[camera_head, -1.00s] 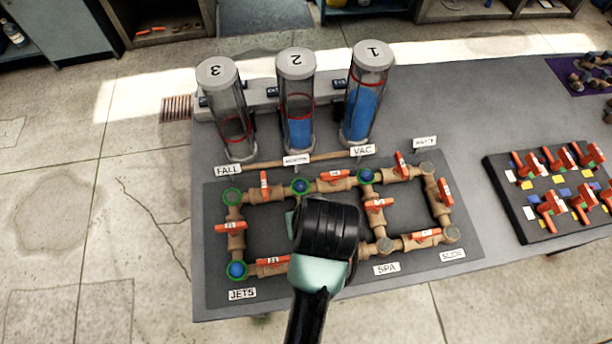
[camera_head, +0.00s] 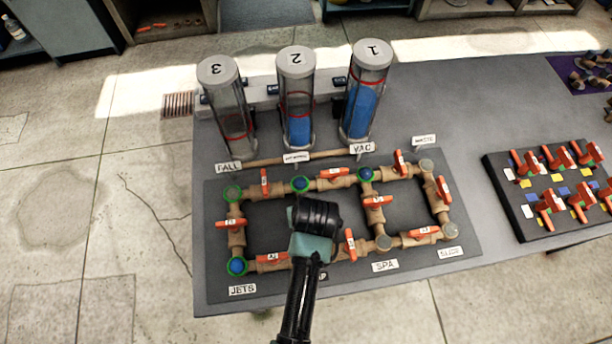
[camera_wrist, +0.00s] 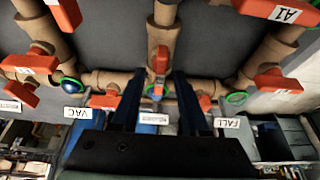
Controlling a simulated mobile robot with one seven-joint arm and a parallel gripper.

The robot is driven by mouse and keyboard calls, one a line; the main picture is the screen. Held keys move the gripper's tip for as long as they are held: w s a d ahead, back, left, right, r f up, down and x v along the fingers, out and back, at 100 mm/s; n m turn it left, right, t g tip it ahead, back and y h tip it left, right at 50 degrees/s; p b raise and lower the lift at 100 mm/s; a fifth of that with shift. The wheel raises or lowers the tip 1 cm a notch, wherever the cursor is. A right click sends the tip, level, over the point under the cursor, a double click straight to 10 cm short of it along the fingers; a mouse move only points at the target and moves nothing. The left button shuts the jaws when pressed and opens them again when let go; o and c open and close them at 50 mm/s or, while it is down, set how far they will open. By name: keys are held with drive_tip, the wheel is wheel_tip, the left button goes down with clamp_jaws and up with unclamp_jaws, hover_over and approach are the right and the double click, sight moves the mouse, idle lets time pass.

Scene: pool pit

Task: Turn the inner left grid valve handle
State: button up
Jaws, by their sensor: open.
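The inner left valve handle (camera_wrist: 158,62) is orange-red and sits on a brown pipe in the middle of the wrist view. It looks lined up with its pipe, which runs down to a junction with a blue centre. My gripper (camera_wrist: 159,75) is open, its two dark fingers on either side of the handle in that picture; I cannot tell whether they touch it. In the head view my wrist and gripper (camera_head: 312,222) cover this handle. The pipe grid (camera_head: 237,241) lies on a dark board (camera_head: 220,290) on the grey table.
Other orange handles stand close by, such as the outer left one (camera_head: 231,223) and one on the bottom pipe (camera_head: 350,245). Three clear columns (camera_head: 297,100) rise behind the grid. A black rack of red valves (camera_head: 520,205) is at the right.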

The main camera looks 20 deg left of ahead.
clamp_jaws()
drive_tip(key=shift+m, duration=0.3)
idle(0.3)
drive_tip(key=m+h+p, duration=0.1)
drive_tip(key=m+p, duration=0.1)
drive_tip(key=m, duration=0.1)
drive_tip(key=shift+a+r+t, duration=0.1)
drive_tip(key=shift+t, duration=0.2)
drive_tip(key=m+h, duration=0.2)
drive_tip(key=m, duration=0.3)
drive_tip(key=shift+a+p, duration=0.15)
drive_tip(key=shift+p, duration=0.2)
drive_tip(key=m+h+b, duration=0.1)
drive_tip(key=m+h, duration=0.1)
drive_tip(key=m, duration=0.2)
drive_tip(key=shift+w+a+m, duration=0.1)
drive_tip(key=shift+m, duration=0.2)
drive_tip(key=m+g+b, duration=0.1)
drive_tip(key=m, duration=0.1)
drive_tip(key=m+h+b, duration=0.1)
drive_tip(key=m, duration=0.1)
drive_tip(key=shift+a+m+g, duration=0.1)
drive_tip(key=shift+m+g, duration=0.2)
drive_tip(key=shift+g, duration=0.1)
